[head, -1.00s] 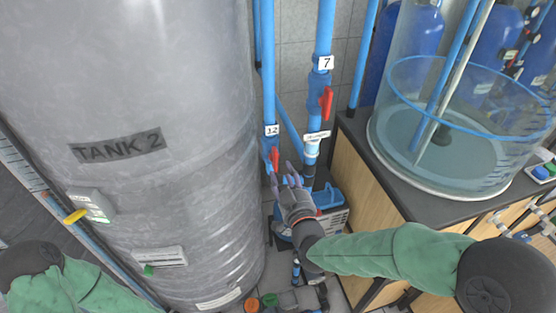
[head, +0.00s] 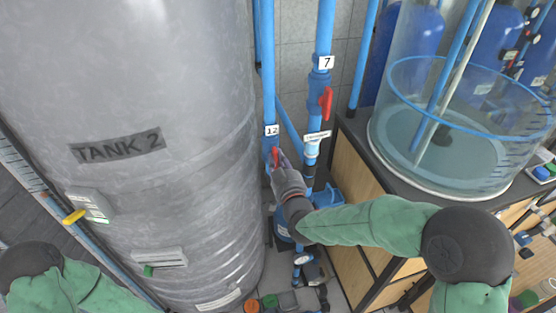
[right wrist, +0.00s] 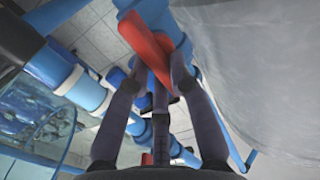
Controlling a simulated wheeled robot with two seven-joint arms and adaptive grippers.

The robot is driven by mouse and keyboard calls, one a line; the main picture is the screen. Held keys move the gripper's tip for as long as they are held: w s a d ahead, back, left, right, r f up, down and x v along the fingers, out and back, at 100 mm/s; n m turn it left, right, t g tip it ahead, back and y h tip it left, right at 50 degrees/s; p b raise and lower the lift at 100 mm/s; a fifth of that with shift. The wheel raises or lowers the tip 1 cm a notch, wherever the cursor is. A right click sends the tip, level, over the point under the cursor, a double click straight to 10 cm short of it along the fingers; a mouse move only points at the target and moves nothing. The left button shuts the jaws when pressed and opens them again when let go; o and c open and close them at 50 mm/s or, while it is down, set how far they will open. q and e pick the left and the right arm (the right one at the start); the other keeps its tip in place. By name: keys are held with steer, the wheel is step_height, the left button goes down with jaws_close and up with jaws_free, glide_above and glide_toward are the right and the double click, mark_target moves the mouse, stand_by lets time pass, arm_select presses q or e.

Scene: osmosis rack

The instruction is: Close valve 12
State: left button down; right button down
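Valve 12 has a red handle (head: 275,156) on a blue vertical pipe, just below the label 12 (head: 271,130) and beside the grey tank. My right gripper (head: 279,162) is at this handle and partly hides it.
The grey TANK 2 (head: 150,70) stands close on the left. Valve 7's red handle (head: 326,101) is above right on the neighbouring pipe. A wooden cabinet (head: 358,195) with a clear water tank (head: 445,150) stands at the right. Pumps and fittings lie below.

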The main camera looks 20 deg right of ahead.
stand_by(0.3)
steer(key=shift+d+f+m+b, duration=0.15)
steer(key=shift+f+m+b, duration=0.15)
steer(key=shift+m+b, duration=3.1)
steer(key=shift+d+f+m+b, duration=0.1)
steer(key=shift+f+m+b, duration=0.2)
steer(key=shift+m+b, duration=3.05)
steer(key=shift+d+f+m+b, duration=0.15)
steer(key=shift+f+m+b, duration=0.15)
steer(key=shift+m+b, duration=3.05)
steer(key=shift+n+b, duration=1)
steer(key=shift+b, duration=0.15)
steer(key=c, duration=1.1)
jaws_free()
steer(key=shift+s, duration=0.1)
